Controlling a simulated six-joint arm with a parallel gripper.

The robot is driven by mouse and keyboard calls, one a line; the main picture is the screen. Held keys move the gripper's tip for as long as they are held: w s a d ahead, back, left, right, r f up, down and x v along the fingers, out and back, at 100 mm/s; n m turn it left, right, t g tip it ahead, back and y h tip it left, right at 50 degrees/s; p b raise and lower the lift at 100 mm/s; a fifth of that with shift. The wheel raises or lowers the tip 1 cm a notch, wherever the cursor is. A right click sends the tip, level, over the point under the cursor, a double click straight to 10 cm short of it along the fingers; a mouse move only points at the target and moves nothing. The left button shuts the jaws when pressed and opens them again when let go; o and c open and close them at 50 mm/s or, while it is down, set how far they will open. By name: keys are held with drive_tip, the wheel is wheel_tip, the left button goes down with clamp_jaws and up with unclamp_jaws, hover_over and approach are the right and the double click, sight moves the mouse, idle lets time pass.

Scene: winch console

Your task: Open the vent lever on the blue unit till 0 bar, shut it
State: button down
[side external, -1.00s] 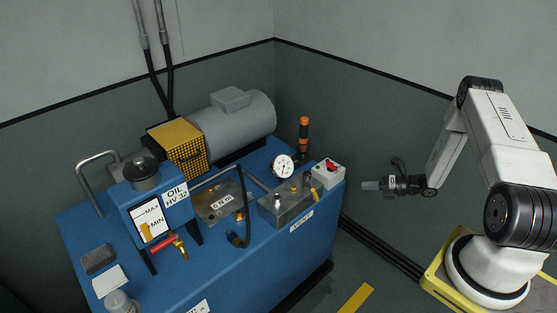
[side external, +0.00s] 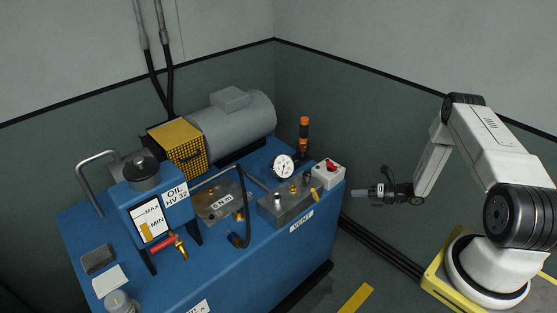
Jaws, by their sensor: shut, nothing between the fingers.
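The blue unit (side external: 270,255) fills the middle of the view, with a metal valve block (side external: 284,212) near its right edge above a VENT label (side external: 301,222). A small yellow lever (side external: 315,196) stands at the right end of that block; I take it for the vent lever. A white round gauge (side external: 283,166) is behind the block; its reading is too small to tell. My gripper (side external: 357,194) is shut and empty, pointing left, to the right of the lever and apart from the unit.
A grey switch box with a red button (side external: 328,172) sits at the unit's right corner, close to the lever. A black hose (side external: 244,215) loops left of the block. An orange-topped post (side external: 304,135) stands behind the gauge. Free space lies between the unit and my gripper.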

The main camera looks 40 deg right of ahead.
sight(316, 195)
drive_tip(key=x, duration=1.1)
drive_tip(key=shift+w, duration=0.2)
drive_tip(key=shift+a+n+h, duration=0.4)
drive_tip(key=shift+a, duration=0.1)
idle(0.4)
drive_tip(key=shift+a+f+n+g+h, duration=0.3)
drive_tip(key=shift+a+n+g+h, duration=0.2)
drive_tip(key=shift+a+n+h, duration=0.4)
drive_tip(key=shift+a+f, duration=0.35)
drive_tip(key=shift+f, duration=0.05)
drive_tip(key=shift+a+f+n+h, duration=0.3)
drive_tip(key=shift+a+n, duration=0.05)
drive_tip(key=shift+n, duration=0.15)
drive_tip(key=shift+a+f, duration=0.4)
drive_tip(key=shift+f, duration=0.45)
drive_tip(key=shift+s+a+f, duration=0.1)
drive_tip(key=shift+a+f, duration=0.05)
drive_tip(key=shift+f, duration=0.05)
